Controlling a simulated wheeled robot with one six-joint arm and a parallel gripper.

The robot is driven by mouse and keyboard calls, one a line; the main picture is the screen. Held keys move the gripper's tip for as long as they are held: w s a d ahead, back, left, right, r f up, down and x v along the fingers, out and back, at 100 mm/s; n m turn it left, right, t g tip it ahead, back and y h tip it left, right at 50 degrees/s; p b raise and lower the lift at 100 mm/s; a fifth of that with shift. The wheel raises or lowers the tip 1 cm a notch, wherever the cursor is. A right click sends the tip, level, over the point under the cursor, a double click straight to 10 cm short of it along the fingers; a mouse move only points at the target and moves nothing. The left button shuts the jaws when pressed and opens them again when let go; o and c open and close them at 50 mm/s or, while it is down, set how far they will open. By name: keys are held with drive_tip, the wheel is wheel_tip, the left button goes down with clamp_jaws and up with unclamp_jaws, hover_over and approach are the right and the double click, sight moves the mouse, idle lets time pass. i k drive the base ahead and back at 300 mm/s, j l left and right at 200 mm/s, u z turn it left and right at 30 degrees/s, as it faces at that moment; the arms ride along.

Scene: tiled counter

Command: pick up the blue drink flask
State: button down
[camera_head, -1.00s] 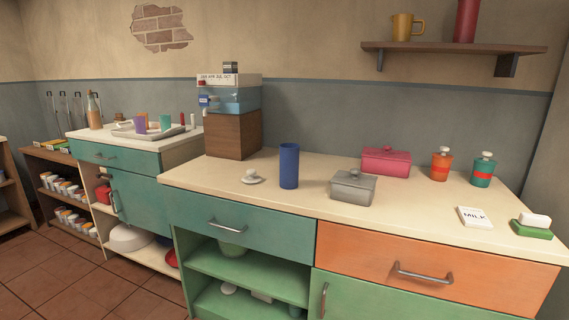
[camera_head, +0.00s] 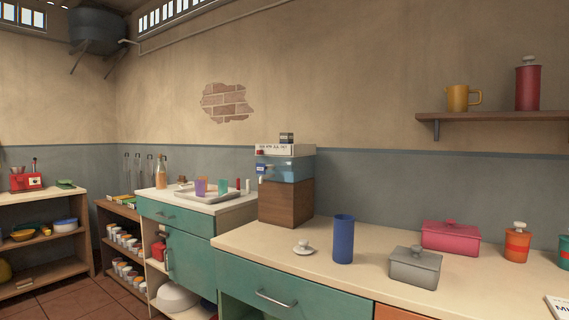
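The blue drink flask (camera_head: 343,239) is a tall, plain blue cylinder. It stands upright on the cream counter (camera_head: 330,290), right of centre in the view. A small white lid-like piece with a knob (camera_head: 303,248) lies on the counter just left of it. A grey lidded box (camera_head: 415,268) stands to its right, apart from it. My gripper does not show in the view, so its state cannot be seen.
A water dispenser (camera_head: 285,168) on a brown wooden block (camera_head: 285,202) stands behind and left of the flask. A pink lidded box (camera_head: 451,237) and an orange canister (camera_head: 517,243) stand further right. A shelf (camera_head: 492,116) holds a mug and a red canister.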

sight(343, 225)
drive_tip(key=i+l+u, duration=0.1)
drive_tip(key=l, duration=0.35)
drive_tip(key=i+l+u, duration=0.1)
drive_tip(key=i+l, duration=0.15)
drive_tip(key=l, duration=0.2)
drive_tip(key=i+l+u, duration=0.15)
drive_tip(key=l, duration=0.35)
drive_tip(key=i+l+u, duration=0.1)
drive_tip(key=l, duration=0.4)
drive_tip(key=i+l+u, duration=0.1)
drive_tip(key=l, duration=0.4)
drive_tip(key=i+l+u, duration=0.1)
drive_tip(key=l, duration=0.4)
drive_tip(key=i, duration=0.05)
